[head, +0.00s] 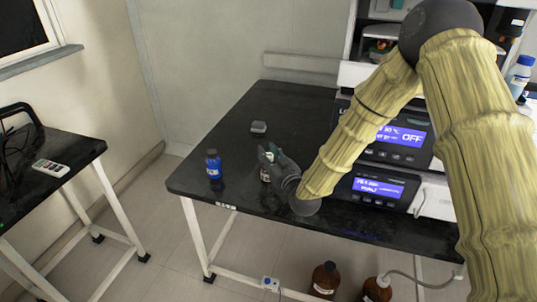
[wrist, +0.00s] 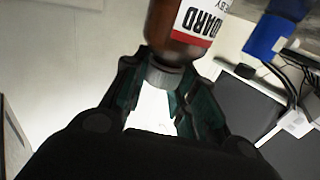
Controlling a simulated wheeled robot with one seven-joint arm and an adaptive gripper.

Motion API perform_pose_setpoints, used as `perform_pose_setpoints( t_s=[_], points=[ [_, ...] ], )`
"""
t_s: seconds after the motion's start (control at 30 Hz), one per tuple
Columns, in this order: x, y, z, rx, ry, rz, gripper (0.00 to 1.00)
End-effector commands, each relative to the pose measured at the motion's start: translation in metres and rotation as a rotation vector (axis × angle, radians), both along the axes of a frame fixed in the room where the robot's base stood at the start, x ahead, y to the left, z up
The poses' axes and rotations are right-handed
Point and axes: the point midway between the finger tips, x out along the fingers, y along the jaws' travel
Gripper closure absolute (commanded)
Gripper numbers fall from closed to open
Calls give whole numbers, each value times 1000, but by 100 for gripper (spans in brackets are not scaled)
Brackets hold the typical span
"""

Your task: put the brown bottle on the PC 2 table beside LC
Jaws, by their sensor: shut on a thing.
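The brown bottle (wrist: 190,25) has a white label with a red band and dark lettering. In the wrist view my gripper (wrist: 163,82) is shut on it, with the fingers at either side of its grey cap. In the head view my gripper (head: 268,158) is over the front of the black table (head: 300,115), and only a little of the bottle (head: 265,176) shows beneath it. I cannot tell whether the bottle touches the tabletop. The stacked LC instrument (head: 385,150) with lit blue displays stands to the right, partly hidden by my arm.
A blue bottle (head: 213,165) stands left of my gripper, apart from it. A small grey object (head: 258,127) lies farther back. Two brown bottles (head: 325,278) stand on the floor below. Another black table (head: 75,165) with a remote (head: 50,168) is at left.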

Motion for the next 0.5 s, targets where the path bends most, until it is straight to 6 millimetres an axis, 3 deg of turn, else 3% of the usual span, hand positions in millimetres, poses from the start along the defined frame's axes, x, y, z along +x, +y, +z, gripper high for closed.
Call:
perform_pose_setpoints(
  t_s=[0.27,0.3,0.4,0.5],
  points=[
    [0,0,-2,0,-1,0,100],
    [0,0,-1,0,0,0,67],
    [0,0,-1,0,0,0,51],
    [0,0,-1,0,0,0,51]
  ],
)
